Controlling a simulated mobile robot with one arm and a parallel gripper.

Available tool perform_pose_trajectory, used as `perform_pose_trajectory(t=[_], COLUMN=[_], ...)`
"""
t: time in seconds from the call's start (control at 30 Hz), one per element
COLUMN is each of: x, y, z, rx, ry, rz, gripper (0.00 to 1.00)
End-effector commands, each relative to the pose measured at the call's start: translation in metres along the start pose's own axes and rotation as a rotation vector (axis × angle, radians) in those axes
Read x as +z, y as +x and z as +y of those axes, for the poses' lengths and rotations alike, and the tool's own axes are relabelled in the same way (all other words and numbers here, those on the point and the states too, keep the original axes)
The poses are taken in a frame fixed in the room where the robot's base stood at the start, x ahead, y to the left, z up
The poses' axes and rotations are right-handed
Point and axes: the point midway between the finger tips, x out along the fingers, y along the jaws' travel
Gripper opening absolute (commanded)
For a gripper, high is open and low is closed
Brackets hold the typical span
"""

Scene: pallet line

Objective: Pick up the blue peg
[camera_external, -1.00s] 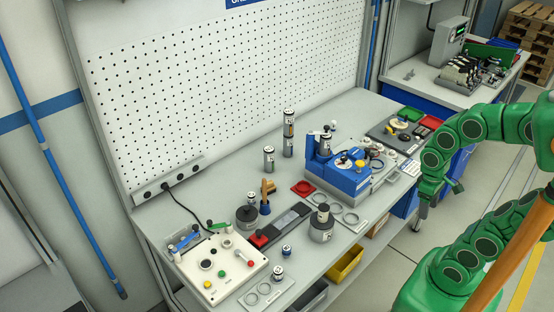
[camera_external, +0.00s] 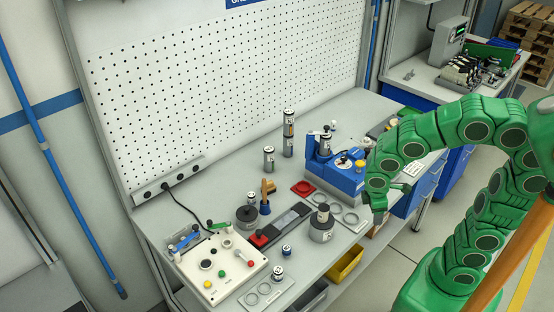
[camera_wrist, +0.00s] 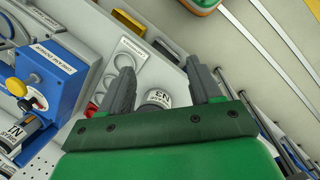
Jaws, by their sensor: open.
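I cannot tell for certain which piece is the blue peg. Small cylinders with blue and white bands stand near the front edge of the bench, one at the edge (camera_external: 286,251) and one on a grey ring plate (camera_external: 278,271). A blue-based piece with a wooden handle (camera_external: 265,206) stands upright mid-bench. My gripper (camera_external: 379,214) is over the bench's front edge, right of the ring plate. In the wrist view my gripper (camera_wrist: 162,90) is open, its two grey fingers apart. A labelled grey cylinder (camera_wrist: 157,97) shows beyond and between them, apart from them.
A blue fixture (camera_external: 340,178) stands behind and left of my gripper; it also fills the left of the wrist view (camera_wrist: 55,82). A dark-based grey cylinder (camera_external: 321,228) and a white control box (camera_external: 220,265) stand farther left. A yellow bin (camera_external: 346,264) hangs below the bench.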

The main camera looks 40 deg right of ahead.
Motion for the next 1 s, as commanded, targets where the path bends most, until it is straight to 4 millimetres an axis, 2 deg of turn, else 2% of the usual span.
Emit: perform_pose_trajectory(t=[0.13,0.3,0.4,0.5,0.67,0.8,1.0], x=[-0.017,-0.047,-0.073,-0.105,-0.16,-0.201,-0.244], y=[0.012,0.007,-0.001,-0.013,-0.025,-0.021,0.0], z=[0.042,0.086,0.102,0.109,0.097,0.067,0.012], rx=[0.235,0.508,0.659,0.806,0.997,1.095,1.175], ry=[-0.173,-0.403,-0.557,-0.72,-0.976,-1.143,-1.332], rz=[-0.085,-0.186,-0.244,-0.302,-0.379,-0.406,-0.425], gripper=[0.64,0.64,0.64,0.64,0.64,0.64,0.64])
